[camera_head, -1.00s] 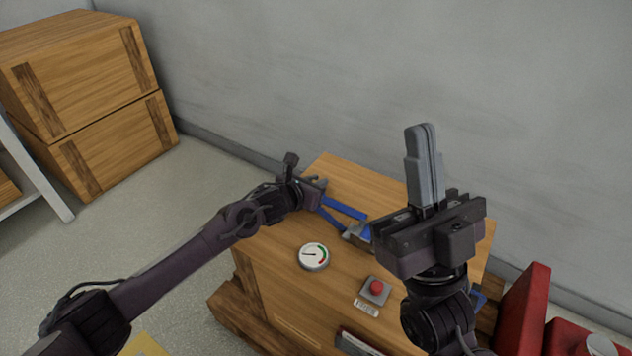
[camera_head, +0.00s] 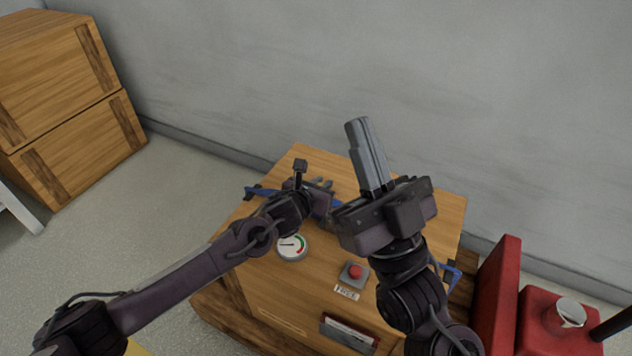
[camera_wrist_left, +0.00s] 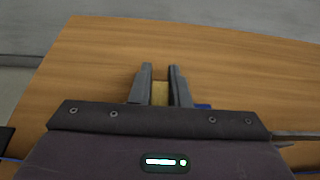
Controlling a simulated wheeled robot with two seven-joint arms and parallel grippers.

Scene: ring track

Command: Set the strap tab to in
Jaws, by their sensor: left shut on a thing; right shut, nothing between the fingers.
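A blue strap (camera_head: 262,192) lies across the far part of the wooden crate top and sticks out to the left of my left gripper (camera_head: 328,187). In the left wrist view my left gripper (camera_wrist_left: 161,72) is shut on a small tan piece (camera_wrist_left: 160,94), seemingly the strap tab. A bit of blue (camera_wrist_left: 203,106) shows beside its right finger. The buckle is hidden behind my grippers in the head view, so I cannot tell whether the tab is inside it. My right gripper (camera_head: 358,122) is shut and empty, pointing up in front of the crate top.
The crate top (camera_head: 425,205) carries a round gauge (camera_head: 292,247), a red button (camera_head: 354,271) and a label. More blue (camera_head: 447,270) shows at the right edge. A red box (camera_head: 545,320) stands at right, stacked wooden crates (camera_head: 60,100) at far left.

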